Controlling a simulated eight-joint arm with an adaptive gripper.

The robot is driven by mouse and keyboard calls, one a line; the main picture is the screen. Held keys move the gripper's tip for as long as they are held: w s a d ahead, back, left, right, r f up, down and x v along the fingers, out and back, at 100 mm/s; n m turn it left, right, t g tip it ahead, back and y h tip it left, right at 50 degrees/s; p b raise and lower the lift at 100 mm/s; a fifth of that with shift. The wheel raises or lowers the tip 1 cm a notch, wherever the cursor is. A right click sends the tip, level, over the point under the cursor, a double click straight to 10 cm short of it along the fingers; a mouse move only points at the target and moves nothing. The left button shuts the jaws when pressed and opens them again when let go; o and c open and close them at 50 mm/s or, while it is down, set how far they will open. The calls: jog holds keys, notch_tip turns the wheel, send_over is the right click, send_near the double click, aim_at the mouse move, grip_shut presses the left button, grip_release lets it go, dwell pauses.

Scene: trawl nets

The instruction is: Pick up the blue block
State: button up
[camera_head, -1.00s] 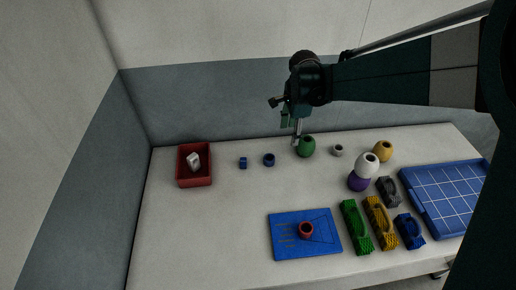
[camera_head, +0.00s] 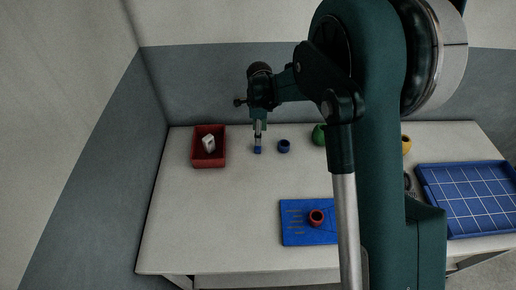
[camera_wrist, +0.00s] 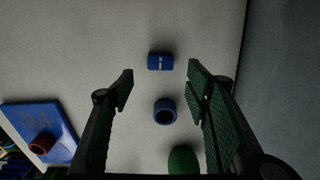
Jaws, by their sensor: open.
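The small blue block (camera_head: 258,150) lies on the table between the red bin and a dark blue ring. My gripper (camera_head: 258,128) is above it in the head view, pointing down. In the wrist view the blue block (camera_wrist: 160,62), with a white mark on its side, lies ahead of the open fingers (camera_wrist: 160,82), roughly centred between them and slightly beyond their tips. Nothing is held. How high the fingertips are above the block is hard to tell.
A dark blue ring (camera_wrist: 165,111) sits close to the block. A red bin (camera_head: 194,160) with a white piece stands to the left. A green float (camera_head: 318,135), a blue board (camera_head: 292,235) with a red ring (camera_head: 316,217), and a blue gridded tray (camera_head: 424,185) are to the right.

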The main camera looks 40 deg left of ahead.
aim_at(258, 148)
jog(key=shift+f, duration=0.1)
jog(key=shift+f, duration=1.2)
jog(key=shift+f, duration=0.1)
jog(key=shift+f+b, duration=0.35)
jog(key=shift+f, duration=2.15)
jog(key=shift+c, duration=0.4)
jog(key=c, duration=0.9)
